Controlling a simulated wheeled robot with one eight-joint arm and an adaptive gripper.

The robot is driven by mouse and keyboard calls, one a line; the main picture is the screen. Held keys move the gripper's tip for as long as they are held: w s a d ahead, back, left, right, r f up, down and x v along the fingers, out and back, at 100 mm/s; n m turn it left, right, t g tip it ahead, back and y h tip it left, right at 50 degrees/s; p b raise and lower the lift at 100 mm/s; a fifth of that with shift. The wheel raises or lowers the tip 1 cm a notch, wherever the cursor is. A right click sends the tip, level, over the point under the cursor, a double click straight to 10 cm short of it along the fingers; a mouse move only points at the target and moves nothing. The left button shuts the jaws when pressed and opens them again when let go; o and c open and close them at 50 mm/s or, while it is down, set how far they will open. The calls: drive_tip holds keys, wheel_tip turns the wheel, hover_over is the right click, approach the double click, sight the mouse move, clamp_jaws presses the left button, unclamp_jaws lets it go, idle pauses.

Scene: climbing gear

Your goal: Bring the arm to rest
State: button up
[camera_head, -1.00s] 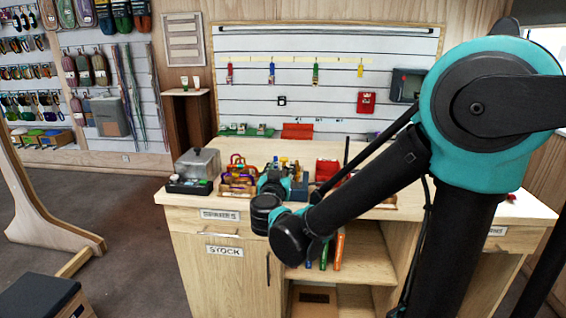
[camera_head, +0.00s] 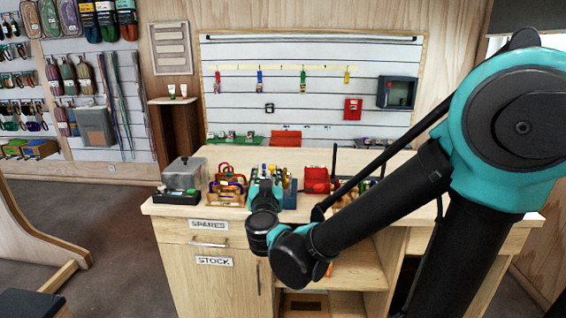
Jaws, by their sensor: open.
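My arm reaches in from the right with a large teal and black joint, bends at a black elbow and ends at a teal wrist over the bench's front edge. My gripper (camera_head: 265,178) points away over the bench (camera_head: 170,208), among small gear. My own wrist mostly hides it, and its fingers are hard to make out. I see nothing held in it.
A clear-lidded box (camera_head: 184,174) stands left of the wrist, beside a wooden tray (camera_head: 226,199) of carabiners. A red case (camera_head: 316,180) sits to the right. A slatted board (camera_head: 300,100) with hanging gear is behind.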

drive_tip(key=s+d+f+n+g+y, duration=0.25)
drive_tip(key=d+f+g, duration=0.25)
drive_tip(key=d+f, duration=0.3)
drive_tip(key=s+d+f+n+g+y, duration=0.1)
drive_tip(key=s+d+f+n+g, duration=0.3)
drive_tip(key=f, duration=0.6)
drive_tip(key=s+d+f+m+g+h, duration=0.2)
drive_tip(key=s+d+f+m+g, duration=0.1)
drive_tip(key=d, duration=0.4)
drive_tip(key=s+d+f+m+g+h, duration=0.3)
drive_tip(key=s+d+f, duration=0.2)
drive_tip(key=s+d, duration=0.2)
drive_tip(key=shift+s+d+f+m, duration=0.15)
drive_tip(key=shift+d+f+m, duration=0.2)
drive_tip(key=shift+f, duration=0.05)
